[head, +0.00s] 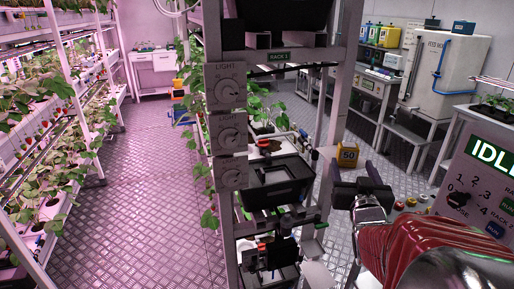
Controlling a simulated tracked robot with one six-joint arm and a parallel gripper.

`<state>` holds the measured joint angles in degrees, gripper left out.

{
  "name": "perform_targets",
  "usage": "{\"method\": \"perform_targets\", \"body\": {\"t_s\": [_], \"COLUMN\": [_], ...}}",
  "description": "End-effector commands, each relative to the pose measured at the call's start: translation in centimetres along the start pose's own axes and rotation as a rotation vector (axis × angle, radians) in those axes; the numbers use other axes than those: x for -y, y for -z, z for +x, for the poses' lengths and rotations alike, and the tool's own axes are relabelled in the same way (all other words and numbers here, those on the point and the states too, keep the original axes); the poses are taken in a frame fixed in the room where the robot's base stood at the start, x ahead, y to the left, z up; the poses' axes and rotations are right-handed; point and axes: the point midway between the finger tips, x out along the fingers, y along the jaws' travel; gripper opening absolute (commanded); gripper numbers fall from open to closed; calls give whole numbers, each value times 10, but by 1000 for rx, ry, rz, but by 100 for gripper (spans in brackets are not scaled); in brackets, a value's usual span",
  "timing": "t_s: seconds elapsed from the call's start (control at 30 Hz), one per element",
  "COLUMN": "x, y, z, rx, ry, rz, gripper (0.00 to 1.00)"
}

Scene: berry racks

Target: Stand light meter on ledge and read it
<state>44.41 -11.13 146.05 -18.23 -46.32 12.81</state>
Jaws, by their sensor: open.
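My gripper (354,173) is at the right of centre in the head view, with its two dark fingers apart and pointing away. A small yellow block marked "50" (348,156) shows just beyond the fingertips, beside the rack. I cannot tell whether it is the light meter, or whether the fingers reach it. A pale ledge (328,152) juts from the rack's right side next to it. No other thing is clearly a light meter. My red-sleeved arm fills the lower right.
Rack 1 (277,56) stands in the centre, with several light dials (226,85) on its post and a black tray (277,182). A control panel reading IDLE (491,155) stands at the right. Plant shelves (60,125) line the left; the metal floor (145,190) between is open.

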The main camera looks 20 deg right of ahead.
Motion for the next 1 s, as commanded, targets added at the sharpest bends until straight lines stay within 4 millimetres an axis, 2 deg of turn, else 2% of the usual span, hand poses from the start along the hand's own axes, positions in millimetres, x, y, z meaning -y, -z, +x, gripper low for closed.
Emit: {"method": "perform_targets", "body": {"t_s": [0.17,0.47,0.77,1.0], "x": [11,68,128,169], "y": [-1,-19,-41,-57], "z": [-1,-20,-71,-133], "rx": [32,240,484,683], "ry": [10,64,156,257], "rz": [-6,-38,-84,-138], "gripper": [64,64,64,64]}}
